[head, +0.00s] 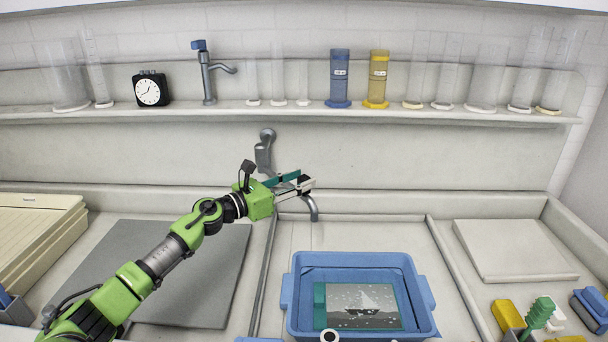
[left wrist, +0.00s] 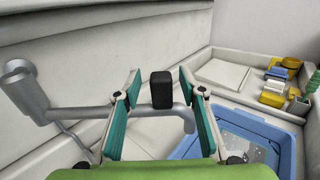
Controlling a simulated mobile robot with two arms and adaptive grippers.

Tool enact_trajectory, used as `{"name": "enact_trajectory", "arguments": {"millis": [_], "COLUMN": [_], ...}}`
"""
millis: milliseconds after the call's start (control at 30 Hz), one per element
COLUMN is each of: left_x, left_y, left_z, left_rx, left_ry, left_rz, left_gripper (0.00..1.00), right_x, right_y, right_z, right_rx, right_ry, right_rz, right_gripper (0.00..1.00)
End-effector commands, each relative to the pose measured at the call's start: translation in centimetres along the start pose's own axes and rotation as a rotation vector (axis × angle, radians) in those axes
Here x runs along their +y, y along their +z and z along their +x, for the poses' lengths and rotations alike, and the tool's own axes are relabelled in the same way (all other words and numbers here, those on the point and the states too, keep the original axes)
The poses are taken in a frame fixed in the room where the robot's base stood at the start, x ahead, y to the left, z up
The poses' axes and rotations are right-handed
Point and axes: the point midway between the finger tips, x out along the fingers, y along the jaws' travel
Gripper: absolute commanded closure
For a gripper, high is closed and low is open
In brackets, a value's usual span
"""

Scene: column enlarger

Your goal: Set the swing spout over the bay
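The grey swing spout (head: 314,208) runs from a wall tap (head: 265,150) at the back of the sink, and its bent end hangs at the rear of the middle bay (head: 375,236). In the left wrist view the spout (left wrist: 95,114) crosses between my fingers and carries an upright black block (left wrist: 161,90). My left gripper (head: 293,182) is at the spout; it also shows in the left wrist view (left wrist: 160,98). Its green-padded fingers stand on both sides of the block, with gaps visible. My right gripper is not in view.
A blue tray (head: 428,322) with a ship picture (head: 363,306) stands in the middle bay. A dark board (head: 190,285) lies left and a white board (head: 513,250) right. A shelf (head: 220,117) above holds a clock, a tap and cylinders. Small coloured items sit at front right.

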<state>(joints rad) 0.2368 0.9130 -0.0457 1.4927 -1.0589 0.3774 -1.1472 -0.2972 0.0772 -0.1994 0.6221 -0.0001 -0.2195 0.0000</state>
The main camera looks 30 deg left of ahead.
Motion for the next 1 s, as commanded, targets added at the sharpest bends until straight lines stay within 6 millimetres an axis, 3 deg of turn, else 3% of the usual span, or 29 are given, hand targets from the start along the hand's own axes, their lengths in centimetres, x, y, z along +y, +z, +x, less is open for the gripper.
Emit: {"name": "enact_trajectory", "arguments": {"millis": [200, 500, 667, 867, 1000], "left_x": [-0.1, -0.1, -0.1, -0.1, 0.0], "left_y": [0.1, -0.1, 0.0, 0.1, 0.6], "left_z": [1.5, 1.7, 1.7, 1.9, 3.1], "left_rx": [0.0, 0.001, 0.001, 0.001, 0.003], "left_ry": [-0.002, -0.002, -0.002, 0.006, 0.058], "left_rz": [0.0, 0.001, 0.0, -0.001, -0.004], "left_gripper": [0.62, 0.62, 1.0, 1.0, 1.0], "right_x": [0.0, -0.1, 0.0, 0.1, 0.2], "right_y": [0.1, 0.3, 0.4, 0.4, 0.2], "right_z": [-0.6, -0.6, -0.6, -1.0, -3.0], "right_rx": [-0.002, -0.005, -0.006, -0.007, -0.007], "right_ry": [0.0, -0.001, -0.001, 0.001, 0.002], "right_rz": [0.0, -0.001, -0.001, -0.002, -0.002], "right_gripper": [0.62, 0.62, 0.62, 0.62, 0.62]}}
